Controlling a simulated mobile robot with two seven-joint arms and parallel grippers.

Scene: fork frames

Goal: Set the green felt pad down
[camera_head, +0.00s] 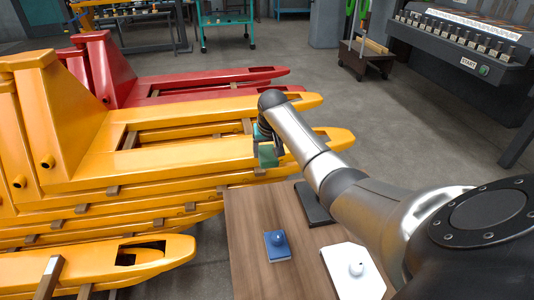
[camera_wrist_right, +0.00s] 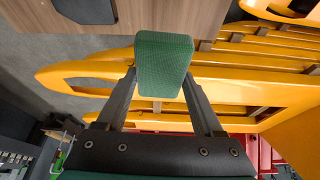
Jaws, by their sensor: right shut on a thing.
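The green felt pad (camera_wrist_right: 163,62) is a thick block with rounded edges. In the right wrist view it sits between the two dark fingers of my right gripper (camera_wrist_right: 160,78), which is shut on it. In the head view the right gripper (camera_head: 266,148) is beyond the far edge of the wooden table (camera_head: 245,222), in front of the yellow forks. The pad shows there only as a small green patch (camera_head: 268,157), partly covered by my arm. It is held in the air. My left gripper is not in view.
On the table are a blue square piece with a round knob (camera_head: 277,245), a white angular plate with a white knob (camera_head: 342,270) and a black plate (camera_head: 312,205), partly behind my arm. Stacked yellow forks (camera_head: 190,155) stand close to the left. The table's left part is bare.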

